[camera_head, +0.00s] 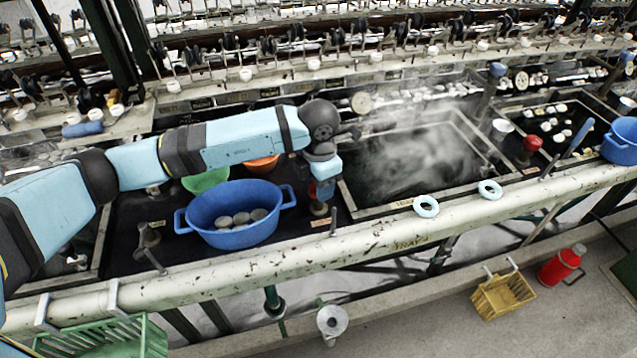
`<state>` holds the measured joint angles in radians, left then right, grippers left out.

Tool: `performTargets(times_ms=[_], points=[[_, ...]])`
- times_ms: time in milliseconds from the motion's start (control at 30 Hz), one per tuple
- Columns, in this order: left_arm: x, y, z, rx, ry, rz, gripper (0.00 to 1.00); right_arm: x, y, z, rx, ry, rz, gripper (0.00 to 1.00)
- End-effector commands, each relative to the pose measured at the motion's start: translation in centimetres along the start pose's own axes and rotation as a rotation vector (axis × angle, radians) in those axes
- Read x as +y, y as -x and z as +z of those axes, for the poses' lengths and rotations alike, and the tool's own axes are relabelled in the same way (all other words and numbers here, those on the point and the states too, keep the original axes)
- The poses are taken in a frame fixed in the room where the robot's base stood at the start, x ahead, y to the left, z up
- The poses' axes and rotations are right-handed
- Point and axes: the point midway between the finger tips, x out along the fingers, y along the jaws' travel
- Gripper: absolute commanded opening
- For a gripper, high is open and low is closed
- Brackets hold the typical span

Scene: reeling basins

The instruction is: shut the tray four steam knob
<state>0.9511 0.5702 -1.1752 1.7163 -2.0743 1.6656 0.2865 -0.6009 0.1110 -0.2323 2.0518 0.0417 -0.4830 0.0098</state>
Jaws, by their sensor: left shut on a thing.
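My left arm reaches in from the left, and its gripper (326,190) points down at the near left corner of the steaming basin (345,192). The gripper is shut on a red steam knob (312,190). Only a sliver of red and the post below show; the rest is hidden by the fingers. White steam hangs over the dark water of this basin. I cannot read the tag by the knob to tell its tray number. My right gripper is not in view.
A blue tub (232,238) with round pieces stands just left of the gripper, with a green bowl (205,181) and an orange bowl (262,163) behind it. Another red knob (533,143) stands farther right.

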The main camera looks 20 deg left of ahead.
Motion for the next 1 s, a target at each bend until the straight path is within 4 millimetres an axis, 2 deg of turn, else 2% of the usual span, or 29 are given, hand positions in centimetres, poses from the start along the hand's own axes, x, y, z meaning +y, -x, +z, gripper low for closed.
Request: performTargets(times_ms=[167,200,300,667,767,1000], points=[[0.1,0.1,0.0,-0.001,-0.001,0.001,0.24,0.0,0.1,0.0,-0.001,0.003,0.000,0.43],[0.1,0.1,0.0,-0.001,-0.001,0.001,0.52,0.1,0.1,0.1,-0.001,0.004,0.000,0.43],[0.1,0.1,0.0,-0.001,0.000,0.001,0.73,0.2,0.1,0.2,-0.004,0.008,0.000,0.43],[0.0,0.6,0.0,-0.001,0.001,0.001,0.73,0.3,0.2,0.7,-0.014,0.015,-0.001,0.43],[0.1,2.0,0.1,-0.002,0.001,0.001,0.73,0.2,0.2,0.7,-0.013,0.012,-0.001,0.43],[0.1,7.4,0.1,-0.004,0.000,0.002,0.73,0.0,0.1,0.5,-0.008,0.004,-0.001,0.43]])
